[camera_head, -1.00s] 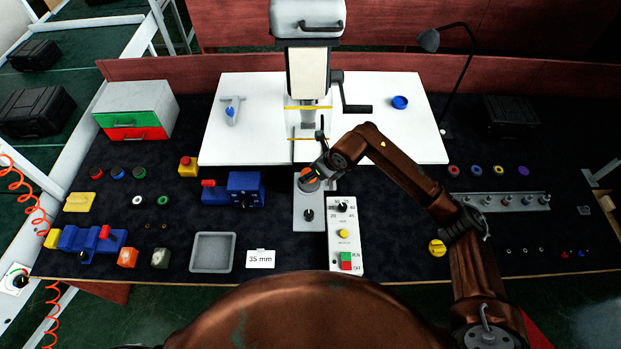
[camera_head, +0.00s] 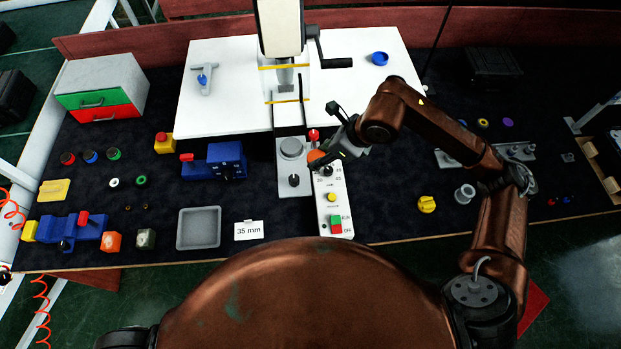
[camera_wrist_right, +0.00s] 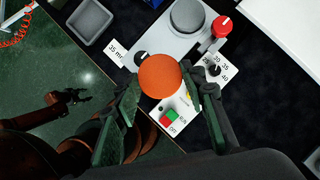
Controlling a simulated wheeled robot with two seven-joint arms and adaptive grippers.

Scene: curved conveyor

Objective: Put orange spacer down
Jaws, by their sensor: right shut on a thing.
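The orange spacer (camera_wrist_right: 160,76) is a round disc held between the fingers of my right gripper (camera_wrist_right: 161,96) in the right wrist view. In the head view the spacer (camera_head: 316,157) shows as a small orange patch at the tip of my right gripper (camera_head: 328,160), over the top end of the white control panel (camera_head: 330,212). It looks raised above the panel; the exact height cannot be told. Beside it on the left is the grey fixture plate (camera_head: 290,182) with a round grey pad (camera_head: 291,147) and a black knob. My left gripper is not in view.
A red knob (camera_head: 313,135) stands by the pad, close to my right gripper. A white press board (camera_head: 230,105) lies behind. A grey square tray (camera_head: 199,228) and a 35 mm card (camera_head: 249,230) lie to the left. Dark mat is clear right of the panel.

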